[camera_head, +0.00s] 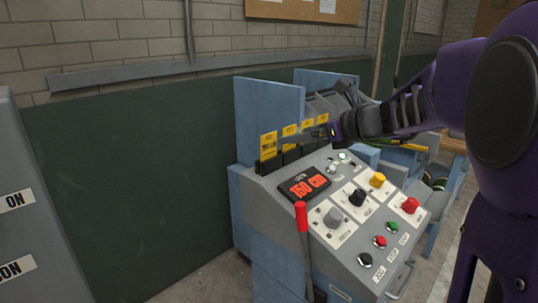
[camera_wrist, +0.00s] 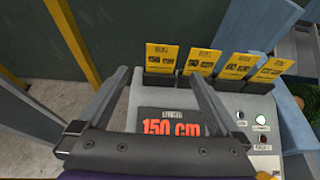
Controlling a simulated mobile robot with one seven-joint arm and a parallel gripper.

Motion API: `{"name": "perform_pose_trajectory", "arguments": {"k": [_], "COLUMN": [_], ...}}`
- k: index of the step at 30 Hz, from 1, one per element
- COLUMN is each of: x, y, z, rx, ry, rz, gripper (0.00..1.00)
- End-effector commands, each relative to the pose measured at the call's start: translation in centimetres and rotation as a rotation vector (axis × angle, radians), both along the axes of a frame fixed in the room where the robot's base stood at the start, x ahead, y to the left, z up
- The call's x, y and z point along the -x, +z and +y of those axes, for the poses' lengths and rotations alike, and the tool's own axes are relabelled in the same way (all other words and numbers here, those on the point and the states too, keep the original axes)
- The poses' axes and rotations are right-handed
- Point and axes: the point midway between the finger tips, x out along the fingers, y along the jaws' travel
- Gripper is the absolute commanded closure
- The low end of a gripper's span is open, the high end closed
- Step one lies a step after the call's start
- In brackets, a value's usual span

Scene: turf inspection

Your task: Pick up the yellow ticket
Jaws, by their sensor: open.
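Several yellow tickets stand upright in a row in dark holders at the back of the grey control console. My gripper (camera_wrist: 158,74) is open and empty. In the wrist view its two fingers spread to either side of the leftmost ticket, and the ticket shows beyond the gap. In the head view my gripper (camera_head: 295,137) reaches in from the right, covering part of the row. I cannot tell whether a finger touches a ticket.
The console's display (camera_head: 305,184) reads "150 cm" in red. A red-handled lever (camera_head: 302,218), knobs and buttons (camera_head: 380,241) stick up in front of it. A blue panel (camera_head: 268,108) rises behind the tickets. A grey cabinet (camera_head: 30,220) stands at left.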

Motion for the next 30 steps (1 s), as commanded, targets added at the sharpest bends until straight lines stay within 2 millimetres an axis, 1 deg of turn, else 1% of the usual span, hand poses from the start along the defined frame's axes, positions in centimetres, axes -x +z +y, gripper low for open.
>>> {"name": "perform_pose_trajectory", "arguments": {"k": [1,3,7,9,16,21,24,30], "x": [-0.8,-1.8,-3.3,-3.9,-5.0,-7.0,-7.7,-8.1], "y": [-0.7,-1.3,-2.0,-2.4,-2.8,-3.4,-3.9,-4.1], "z": [0.9,1.9,3.4,3.9,4.9,6.6,7.3,7.7], "rx": [0.002,0.002,0.003,0.003,0.003,0.003,0.003,0.003], "ry": [0.003,0.004,0.003,0.001,0.002,0.002,0.002,-0.001], "rz": [0.002,0.001,0.0,0.0,0.0,0.0,0.0,0.0], "gripper": [0.0,0.0,0.0,0.0,0.0,0.0,0.0,0.0]}}
